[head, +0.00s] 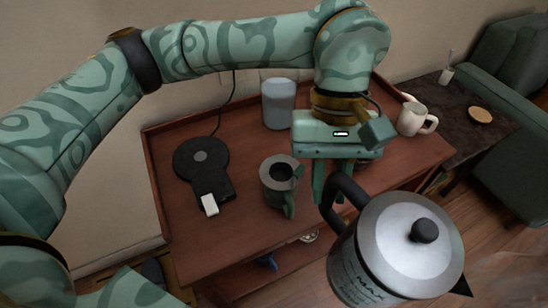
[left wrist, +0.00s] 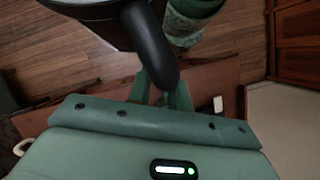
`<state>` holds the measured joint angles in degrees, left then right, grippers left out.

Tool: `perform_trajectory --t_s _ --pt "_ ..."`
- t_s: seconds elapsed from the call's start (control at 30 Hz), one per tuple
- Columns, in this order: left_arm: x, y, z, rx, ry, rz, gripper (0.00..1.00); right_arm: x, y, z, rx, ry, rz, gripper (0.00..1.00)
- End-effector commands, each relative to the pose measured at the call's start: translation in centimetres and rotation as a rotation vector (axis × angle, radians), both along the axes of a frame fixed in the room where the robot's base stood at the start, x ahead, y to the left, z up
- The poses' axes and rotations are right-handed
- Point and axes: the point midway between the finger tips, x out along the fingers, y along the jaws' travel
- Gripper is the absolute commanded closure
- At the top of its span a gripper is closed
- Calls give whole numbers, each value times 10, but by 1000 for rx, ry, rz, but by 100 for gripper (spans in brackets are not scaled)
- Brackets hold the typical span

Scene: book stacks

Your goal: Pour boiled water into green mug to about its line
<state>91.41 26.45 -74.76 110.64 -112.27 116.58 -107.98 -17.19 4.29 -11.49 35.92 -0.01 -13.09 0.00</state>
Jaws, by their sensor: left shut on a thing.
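My left gripper (head: 334,188) is shut on the black handle of a steel kettle (head: 352,268). The kettle has a grey lid with a black knob, is held at the tray table's front right and looks roughly upright. Its dark spout points to the lower right, away from the mugs. In the left wrist view the gripper (left wrist: 160,92) meets the dark handle (left wrist: 150,45). A grey-green mug (head: 272,184) with a green handle stands on the table, left of the gripper; its inside looks dark. I cannot make out a line on it. My right gripper is not in view.
On the wooden tray table (head: 235,235) are a black kettle base (head: 188,158) with a cord, a white block (head: 209,205), a pale canister (head: 279,105) and a cream mug (head: 411,120). A dark side table (head: 450,110) and a green armchair (head: 520,70) stand right.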

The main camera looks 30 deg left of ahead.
Motion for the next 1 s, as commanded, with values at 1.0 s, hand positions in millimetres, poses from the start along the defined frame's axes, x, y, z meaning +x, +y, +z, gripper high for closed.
perform_trajectory --t_s 1.0 --pt "19 -80 -63 -52 8 1691 100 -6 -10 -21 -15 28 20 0"
